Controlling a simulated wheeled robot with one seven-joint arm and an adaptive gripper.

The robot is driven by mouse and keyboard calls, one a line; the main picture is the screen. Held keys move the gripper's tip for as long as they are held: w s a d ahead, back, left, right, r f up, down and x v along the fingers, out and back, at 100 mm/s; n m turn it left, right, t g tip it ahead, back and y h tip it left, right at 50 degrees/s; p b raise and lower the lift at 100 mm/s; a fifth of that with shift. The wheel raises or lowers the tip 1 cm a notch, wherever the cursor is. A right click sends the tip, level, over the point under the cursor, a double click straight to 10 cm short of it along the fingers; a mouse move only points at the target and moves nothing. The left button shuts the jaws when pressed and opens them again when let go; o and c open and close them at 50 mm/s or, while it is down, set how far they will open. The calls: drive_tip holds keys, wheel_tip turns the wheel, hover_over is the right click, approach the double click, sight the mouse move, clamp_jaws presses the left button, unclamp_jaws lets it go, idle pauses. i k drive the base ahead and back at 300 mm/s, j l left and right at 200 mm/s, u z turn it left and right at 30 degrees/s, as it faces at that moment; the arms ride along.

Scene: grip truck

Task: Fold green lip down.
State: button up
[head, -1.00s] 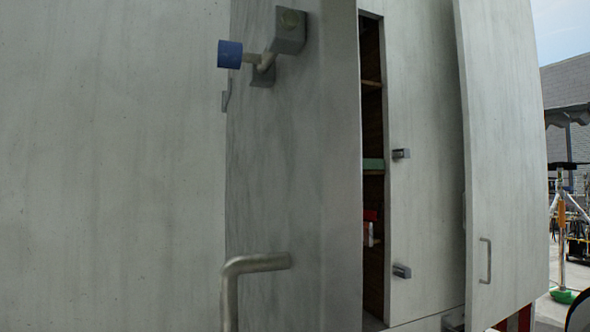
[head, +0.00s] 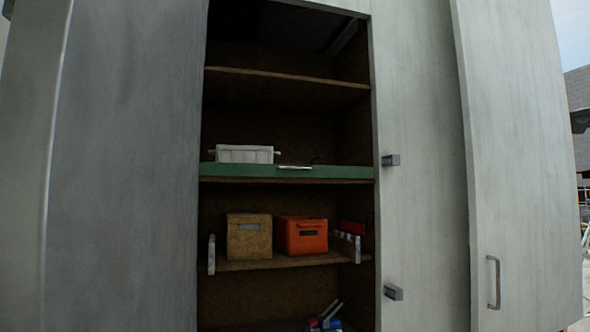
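The green lip (head: 340,172) is a long narrow strip along the front edge of a middle shelf inside an open cabinet. It stands upright across nearly the full width of the opening. A small light metal piece (head: 295,167) sits at its top edge, right of the middle. A white bin (head: 244,154) stands behind the lip at the left, its lower part hidden. My gripper is not in view.
The shelf below (head: 290,262) holds a tan box (head: 249,236) and an orange-red box (head: 302,235). A grey door (head: 110,170) flanks the opening at left. Another door with a handle (head: 494,282) is at right. Latch blocks (head: 390,160) project beside the opening.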

sight(205, 168)
drive_tip(key=i+l+u, duration=0.3)
drive_tip(key=i+l, duration=0.55)
